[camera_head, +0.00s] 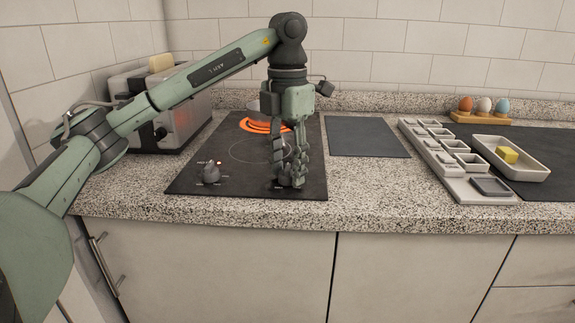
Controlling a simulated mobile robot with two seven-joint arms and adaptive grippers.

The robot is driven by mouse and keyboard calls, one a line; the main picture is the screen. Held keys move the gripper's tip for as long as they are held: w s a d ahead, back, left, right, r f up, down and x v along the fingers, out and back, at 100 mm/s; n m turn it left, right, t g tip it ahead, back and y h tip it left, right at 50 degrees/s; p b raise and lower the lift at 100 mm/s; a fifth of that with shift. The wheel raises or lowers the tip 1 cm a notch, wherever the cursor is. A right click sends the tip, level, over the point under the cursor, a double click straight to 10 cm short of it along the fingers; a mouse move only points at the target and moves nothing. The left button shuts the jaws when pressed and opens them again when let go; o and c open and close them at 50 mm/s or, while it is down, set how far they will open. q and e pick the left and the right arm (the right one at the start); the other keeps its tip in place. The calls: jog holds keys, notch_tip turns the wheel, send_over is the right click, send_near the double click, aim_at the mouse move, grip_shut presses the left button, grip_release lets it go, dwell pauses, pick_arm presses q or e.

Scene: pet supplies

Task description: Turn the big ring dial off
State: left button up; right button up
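A black cooktop (190,180) is set in the counter. Its rear ring (258,126) glows orange. A larger front ring outline (236,151) is dark and partly hidden by my gripper. A dark dial (211,172) stands at the cooktop's front left, clear of my gripper. My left gripper (289,180) points straight down at the cooktop's front right, its fingertips at or just above the surface. The fingers hide whatever is beneath or between them, so I cannot tell whether they hold a dial there. My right gripper is not in view.
A toaster (185,124) with bread stands behind my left arm. A metal pot (256,106) is partly hidden behind my gripper. A dark board (366,137) lies to the right, then a tray of small dishes (440,158), a dish with a yellow block (508,155), and eggs in a holder (482,118).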

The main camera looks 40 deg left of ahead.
aim_at(287, 167)
pick_arm(q)
jog(key=shift+o, duration=0.5)
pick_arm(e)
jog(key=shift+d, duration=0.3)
pick_arm(q)
notch_tip(287, 167, up, 12)
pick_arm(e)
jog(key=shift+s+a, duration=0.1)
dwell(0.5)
